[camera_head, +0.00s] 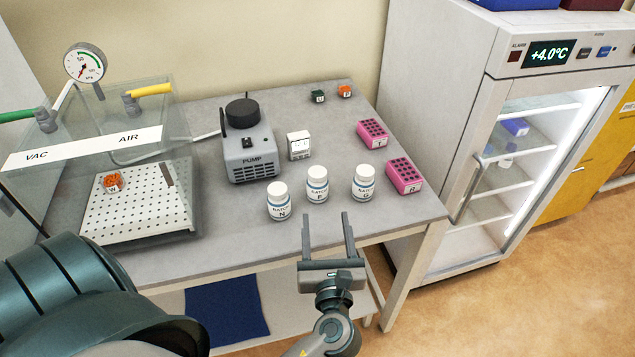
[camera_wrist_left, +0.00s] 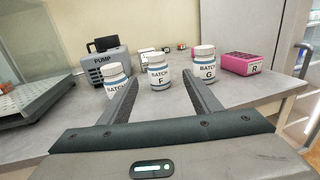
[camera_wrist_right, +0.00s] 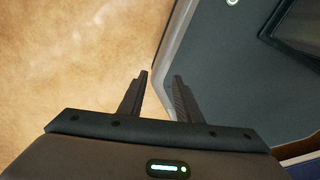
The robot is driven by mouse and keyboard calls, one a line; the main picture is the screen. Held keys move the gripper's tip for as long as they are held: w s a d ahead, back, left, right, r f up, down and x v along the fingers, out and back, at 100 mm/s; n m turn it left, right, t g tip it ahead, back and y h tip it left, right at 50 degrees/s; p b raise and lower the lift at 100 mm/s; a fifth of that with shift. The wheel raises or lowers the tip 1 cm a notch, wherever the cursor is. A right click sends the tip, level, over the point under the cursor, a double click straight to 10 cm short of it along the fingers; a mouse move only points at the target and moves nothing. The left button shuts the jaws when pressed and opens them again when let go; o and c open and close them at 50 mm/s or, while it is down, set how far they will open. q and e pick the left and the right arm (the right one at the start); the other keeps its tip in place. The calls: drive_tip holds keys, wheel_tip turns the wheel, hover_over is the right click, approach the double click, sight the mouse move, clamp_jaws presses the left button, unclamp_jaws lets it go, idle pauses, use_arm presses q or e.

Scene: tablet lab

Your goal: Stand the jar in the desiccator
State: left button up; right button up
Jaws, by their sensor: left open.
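Three white jars stand upright on the grey bench: jar N (camera_head: 279,202), jar F (camera_head: 317,185) and jar G (camera_head: 364,183). My left gripper (camera_head: 327,225) is open and empty at the bench's front edge, its fingers pointing towards the jars. In the left wrist view jar F (camera_wrist_left: 160,75) shows between the fingertips, apart from them, with jar N (camera_wrist_left: 115,82) to the left and jar G (camera_wrist_left: 205,65) to the right. The clear desiccator (camera_head: 85,160) stands at the left, with a perforated white plate inside. My right gripper (camera_wrist_right: 161,85) is open and empty above the floor, away from the bench.
A pump (camera_head: 249,155) and a small white display box (camera_head: 299,146) stand behind the jars. Pink racks (camera_head: 404,176) lie to the right. A glass-door fridge (camera_head: 510,150) stands beside the bench.

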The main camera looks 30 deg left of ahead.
sight(318, 182)
use_arm(q)
drive_tip(key=p+x, duration=0.2)
drive_tip(key=x, duration=0.7)
drive_tip(key=shift+r+p, duration=0.15)
drive_tip(key=shift+p, duration=0.25)
drive_tip(key=shift+w+a, duration=0.4)
drive_tip(key=shift+w, duration=0.05)
use_arm(e)
drive_tip(key=r, duration=0.3)
drive_tip(key=shift+w+a+r, duration=0.25)
drive_tip(key=shift+a, duration=0.1)
drive_tip(key=shift+d, duration=0.1)
use_arm(q)
drive_tip(key=shift+w+a, duration=0.1)
drive_tip(key=shift+w+a+p, duration=0.1)
drive_tip(key=shift+a+p, duration=0.1)
drive_tip(key=shift+p, duration=0.2)
drive_tip(key=p+x, duration=0.1)
drive_tip(key=x, duration=0.1)
drive_tip(key=p+x, duration=0.1)
drive_tip(key=x, duration=0.1)
drive_tip(key=shift+s+a+r, duration=0.1)
drive_tip(key=shift+s+a, duration=0.1)
drive_tip(key=shift+s, duration=0.05)
drive_tip(key=shift+w+a, duration=0.2)
drive_tip(key=shift+w, duration=0.15)
use_arm(e)
drive_tip(key=r, duration=0.2)
drive_tip(key=shift+a+r, duration=0.2)
drive_tip(key=shift+r, duration=0.1)
